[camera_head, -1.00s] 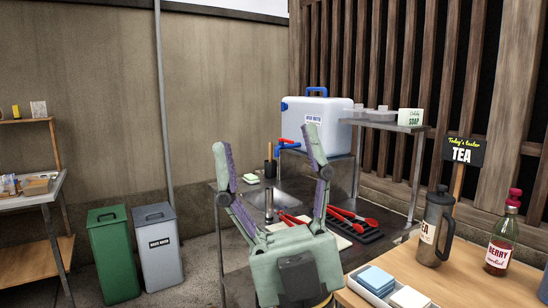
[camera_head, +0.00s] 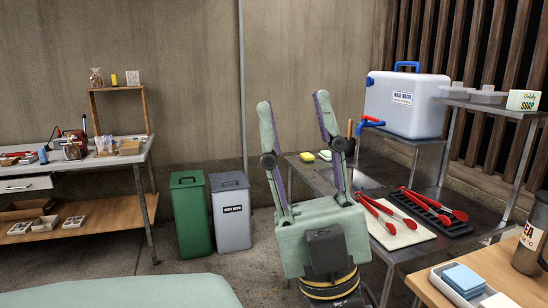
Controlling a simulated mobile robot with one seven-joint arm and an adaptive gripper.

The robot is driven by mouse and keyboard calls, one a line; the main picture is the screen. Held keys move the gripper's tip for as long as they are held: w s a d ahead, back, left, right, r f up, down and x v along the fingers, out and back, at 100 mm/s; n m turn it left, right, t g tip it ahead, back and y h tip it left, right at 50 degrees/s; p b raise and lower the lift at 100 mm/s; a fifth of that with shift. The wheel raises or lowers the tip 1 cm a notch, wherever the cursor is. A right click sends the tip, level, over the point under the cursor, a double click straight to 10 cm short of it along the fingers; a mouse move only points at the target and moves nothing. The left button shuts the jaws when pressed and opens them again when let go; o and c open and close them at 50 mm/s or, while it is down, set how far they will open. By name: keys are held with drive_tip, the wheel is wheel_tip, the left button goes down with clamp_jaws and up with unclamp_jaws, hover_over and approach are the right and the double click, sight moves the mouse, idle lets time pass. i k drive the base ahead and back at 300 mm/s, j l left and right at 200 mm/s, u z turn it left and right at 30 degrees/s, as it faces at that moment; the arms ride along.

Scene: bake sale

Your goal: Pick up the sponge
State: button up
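A small yellow block (camera_head: 307,157), which looks like the sponge, lies at the far left end of the metal table (camera_head: 297,168). My gripper (camera_head: 293,101) is raised in front of the camera, fingers spread wide and empty. In the picture its right finger stands close to the yellow pieces, but it is nearer to me and apart from them. My gripper hides part of the table.
Red tongs (camera_head: 388,221) lie on a white board and a black rack (camera_head: 440,222). A waste water container (camera_head: 405,103) stands behind. Green (camera_head: 192,218) and grey (camera_head: 231,212) bins stand left of the table. A wooden counter (camera_head: 425,292) is at the right front.

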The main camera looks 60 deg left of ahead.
sight(307, 158)
drive_tip(key=u, duration=1.75)
drive_tip(key=i+j+z, duration=0.2)
drive_tip(key=i, duration=0.35)
drive_tip(key=i+j+z, duration=0.2)
drive_tip(key=i, duration=0.4)
drive_tip(key=i+j+z, duration=0.15)
drive_tip(key=i+j, duration=0.25)
drive_tip(key=i+j+z, duration=0.2)
drive_tip(key=i+j, duration=0.2)
drive_tip(key=i, duration=0.25)
